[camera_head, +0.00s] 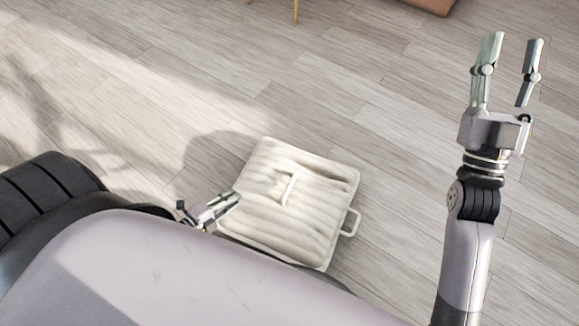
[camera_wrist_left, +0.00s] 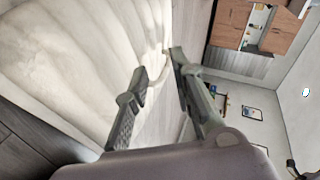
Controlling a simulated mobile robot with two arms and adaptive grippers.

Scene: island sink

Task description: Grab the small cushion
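The small cushion (camera_head: 300,205) is cream, square and ribbed, with a strap on top and a loop handle at its right side. It lies on the floor in the head view. In the left wrist view the cushion (camera_wrist_left: 75,60) fills the upper left. My left gripper (camera_head: 236,199) is at the cushion's left edge. In the left wrist view its fingers (camera_wrist_left: 158,70) are apart, with one finger overlapping the cushion; contact cannot be told. My right gripper (camera_head: 513,40) is open and empty, raised at the right, well away from the cushion.
The wood-plank floor (camera_head: 160,100) is clear around and beyond the cushion. Thin wooden furniture legs (camera_head: 295,10) and a brown item (camera_head: 432,5) are at the top edge. In the left wrist view, wooden cabinets (camera_wrist_left: 280,35) stand far off by a wall.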

